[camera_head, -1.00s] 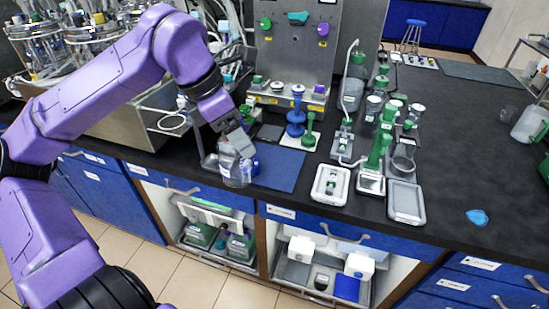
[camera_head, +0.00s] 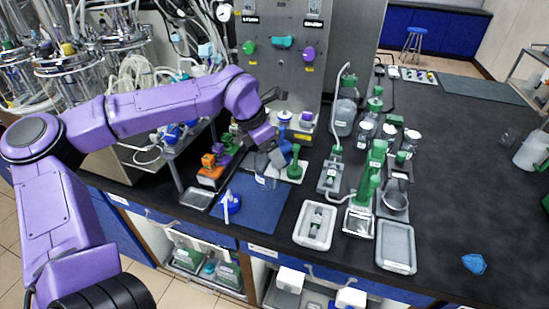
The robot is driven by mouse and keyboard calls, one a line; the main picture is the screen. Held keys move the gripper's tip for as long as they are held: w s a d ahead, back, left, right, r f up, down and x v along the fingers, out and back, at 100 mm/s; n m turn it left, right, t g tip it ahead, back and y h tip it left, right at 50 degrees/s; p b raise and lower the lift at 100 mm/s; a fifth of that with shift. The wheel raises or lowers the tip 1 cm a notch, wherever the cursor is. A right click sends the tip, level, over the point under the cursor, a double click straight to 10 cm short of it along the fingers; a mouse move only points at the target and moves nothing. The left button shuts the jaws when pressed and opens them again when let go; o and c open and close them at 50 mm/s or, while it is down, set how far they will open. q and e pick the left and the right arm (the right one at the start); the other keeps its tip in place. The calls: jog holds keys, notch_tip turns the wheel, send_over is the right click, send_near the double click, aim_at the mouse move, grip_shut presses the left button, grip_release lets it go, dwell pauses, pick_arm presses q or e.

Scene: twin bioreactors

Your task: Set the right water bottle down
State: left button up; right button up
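My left gripper (camera_head: 268,150) comes in from the left on the purple arm and points down over the back of the blue mat (camera_head: 258,215). A clear water bottle (camera_head: 264,172) is at its fingertips and looks held, just above or on the mat's back edge; which of the two I cannot tell. The fingers partly hide the bottle, and a blue part shows close beside it. A small blue-and-white item (camera_head: 231,205) stands on the left part of the mat. My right gripper is not in view.
A green-topped item (camera_head: 296,165) stands right beside the gripper, with a blue stand (camera_head: 285,125) behind. Orange and purple pieces (camera_head: 210,170) are at the left. White trays (camera_head: 315,226), green-capped bottles and a grey tray (camera_head: 396,245) fill the right. The mat's front is clear.

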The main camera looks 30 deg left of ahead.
pick_arm(q)
jog(key=x, duration=0.2)
jog(key=a+x, duration=0.1)
jog(key=x, duration=0.2)
jog(key=shift+w+p, duration=0.2)
jog(key=shift+p, duration=0.1)
jog(key=shift+f, duration=0.45)
jog(key=shift+f, duration=0.2)
jog(key=o, duration=1.6)
jog(key=shift+c, duration=0.2)
jog(key=b+v, duration=0.1)
jog(key=v, duration=1.1)
jog(key=shift+r, duration=0.25)
